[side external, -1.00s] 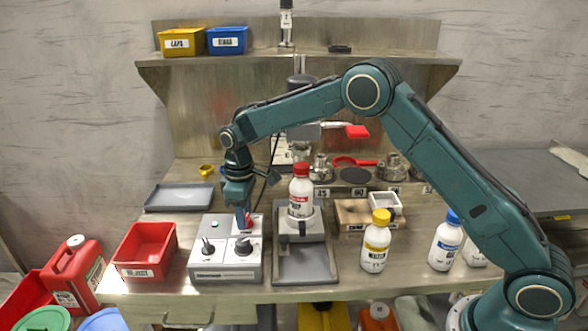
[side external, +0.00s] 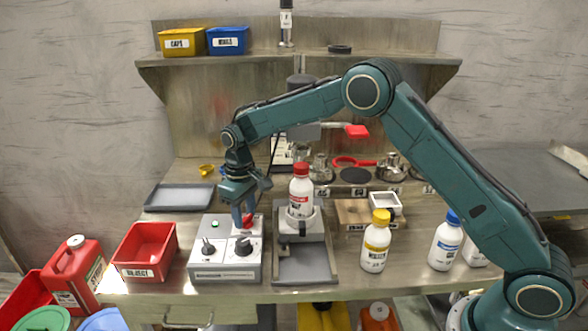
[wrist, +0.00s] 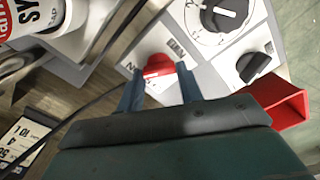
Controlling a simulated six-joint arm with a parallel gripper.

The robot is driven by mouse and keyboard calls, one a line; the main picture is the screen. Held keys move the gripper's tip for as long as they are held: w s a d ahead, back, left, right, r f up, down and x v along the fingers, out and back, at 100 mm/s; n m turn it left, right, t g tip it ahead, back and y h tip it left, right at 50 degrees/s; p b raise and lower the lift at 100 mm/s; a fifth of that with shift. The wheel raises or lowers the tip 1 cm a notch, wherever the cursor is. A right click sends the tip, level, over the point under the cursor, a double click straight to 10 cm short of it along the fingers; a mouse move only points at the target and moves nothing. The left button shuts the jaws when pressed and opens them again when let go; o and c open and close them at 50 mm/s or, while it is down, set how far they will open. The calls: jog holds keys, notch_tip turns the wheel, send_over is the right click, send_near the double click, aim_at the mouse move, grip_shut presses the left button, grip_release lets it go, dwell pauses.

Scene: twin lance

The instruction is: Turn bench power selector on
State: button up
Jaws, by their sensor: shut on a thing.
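The grey control box (side external: 225,266) stands at the bench front, left of centre. A red selector knob (wrist: 158,65) sits on its white panel, with partly readable lettering beside it in the wrist view. My gripper (side external: 241,219) points down over the back right of the box. In the wrist view my gripper (wrist: 158,80) has one blue finger on each side of the red knob and is shut on it. In the side external view the fingers partly hide the red knob (side external: 248,218). The exact angle of the knob is hard to tell.
Two black controls (side external: 243,246) (side external: 208,247) are at the box front. A red bin (side external: 146,251) is left of the box. Close on the right, a red-capped bottle (side external: 301,193) stands on a grey stand (side external: 304,265). A yellow-capped bottle (side external: 376,243) is farther right.

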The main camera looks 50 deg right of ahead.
jog(key=o, duration=1)
jog(key=shift+r, duration=0.15)
notch_tip(320, 180, up, 14)
jog(key=shift+f, duration=0.2)
